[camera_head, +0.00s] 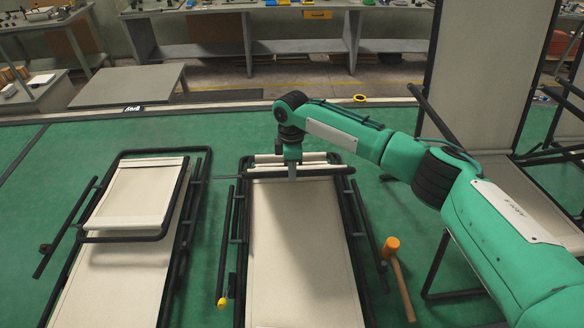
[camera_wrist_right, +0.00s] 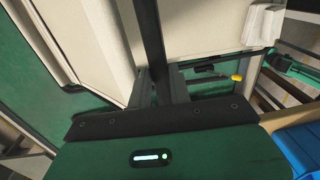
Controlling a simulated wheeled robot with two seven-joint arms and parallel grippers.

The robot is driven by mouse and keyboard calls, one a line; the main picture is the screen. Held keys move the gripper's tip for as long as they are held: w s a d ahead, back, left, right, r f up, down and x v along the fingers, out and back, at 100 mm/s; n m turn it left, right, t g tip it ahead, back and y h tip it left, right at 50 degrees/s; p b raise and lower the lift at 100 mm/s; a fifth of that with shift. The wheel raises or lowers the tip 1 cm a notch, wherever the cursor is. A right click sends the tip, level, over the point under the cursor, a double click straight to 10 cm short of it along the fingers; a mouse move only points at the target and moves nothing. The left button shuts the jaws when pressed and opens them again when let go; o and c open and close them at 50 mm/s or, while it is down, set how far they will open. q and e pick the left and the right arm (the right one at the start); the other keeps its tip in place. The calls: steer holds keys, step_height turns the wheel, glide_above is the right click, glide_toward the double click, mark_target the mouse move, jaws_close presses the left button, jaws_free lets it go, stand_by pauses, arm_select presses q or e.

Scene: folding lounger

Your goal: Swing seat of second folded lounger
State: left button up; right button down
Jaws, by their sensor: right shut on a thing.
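Two loungers with black tube frames and cream fabric lie on the green floor: a left one (camera_head: 113,270) and a middle one (camera_head: 297,245). My right gripper (camera_head: 292,172) is at the far end of the middle lounger, shut on a black frame bar (camera_head: 323,172) that runs across there. In the right wrist view the bar (camera_wrist_right: 149,40) passes between the fingers (camera_wrist_right: 160,88). Cream fabric (camera_head: 312,158) shows just behind the gripper; the arm hides part of that area. My left gripper is not in view.
An orange mallet (camera_head: 398,275) lies right of the middle lounger. An upright lounger with a tall cream panel (camera_head: 485,70) stands at the right. A low grey table (camera_head: 128,84) is at back left.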

steer(key=shift+f, duration=0.1)
steer(key=s+f+t+b, duration=0.2)
steer(key=s+f, duration=0.4)
steer(key=f, duration=0.6)
steer(key=s+f+t+b, duration=0.3)
steer(key=s+f+b, duration=0.2)
steer(key=f, duration=0.8)
steer(key=shift+s+f+t, duration=0.15)
steer(key=shift+s+t, duration=0.15)
steer(key=shift+s, duration=0.7)
steer(key=c, duration=1.3)
jaws_free()
steer(key=shift+s, duration=0.1)
steer(key=shift+r+b, duration=0.25)
steer(key=shift+b, duration=0.05)
